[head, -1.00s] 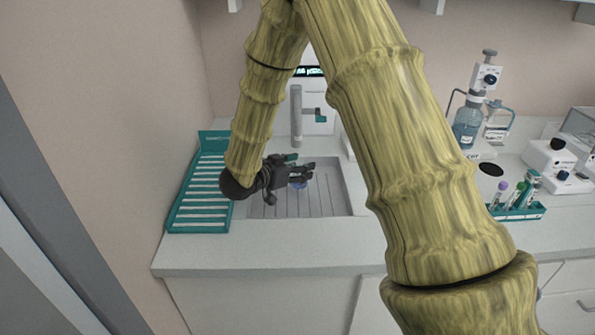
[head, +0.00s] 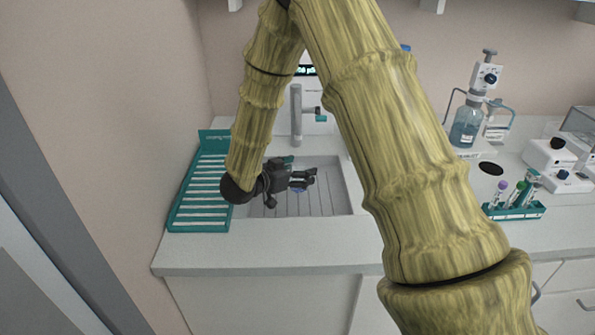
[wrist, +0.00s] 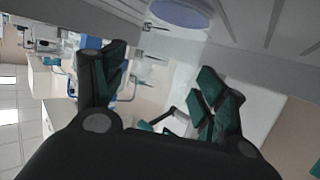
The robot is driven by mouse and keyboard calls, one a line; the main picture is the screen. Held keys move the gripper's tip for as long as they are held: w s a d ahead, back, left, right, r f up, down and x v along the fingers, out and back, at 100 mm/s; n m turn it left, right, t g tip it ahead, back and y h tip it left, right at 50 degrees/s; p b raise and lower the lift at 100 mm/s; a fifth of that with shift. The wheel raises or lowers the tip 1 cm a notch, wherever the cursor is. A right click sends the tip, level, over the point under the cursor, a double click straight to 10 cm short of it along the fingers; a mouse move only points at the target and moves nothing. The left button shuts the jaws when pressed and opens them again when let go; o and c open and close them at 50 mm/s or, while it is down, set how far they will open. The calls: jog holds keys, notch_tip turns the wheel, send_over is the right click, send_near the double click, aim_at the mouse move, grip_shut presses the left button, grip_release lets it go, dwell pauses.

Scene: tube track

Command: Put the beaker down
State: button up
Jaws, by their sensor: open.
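The beaker is clear and hard to make out, with a blue patch (head: 298,190) showing just below my gripper's fingers in the head view. In the wrist view, the beaker's blue round part (wrist: 180,13) is at the top, with faint marks on clear glass below it. My gripper (head: 309,178) is low over the sink, pointing right. Its fingers are apart on either side of the glass in the wrist view (wrist: 163,65). Whether a finger touches the beaker cannot be told. The fingers hide much of it in the head view.
The sink (head: 340,205) has a grooved floor and a tap (head: 296,115) behind. A teal drying rack (head: 195,190) is to its left. A test tube rack (head: 515,211) and a bottle dispenser (head: 465,125) stand to the right. The front counter strip is clear.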

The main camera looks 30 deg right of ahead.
jog(key=b+v, duration=0.1)
jog(key=v, duration=0.5)
jog(key=shift+a, duration=0.15)
jog(key=shift+s+a+r, duration=0.25)
jog(key=shift+a+r, duration=0.05)
jog(key=shift+a, duration=0.3)
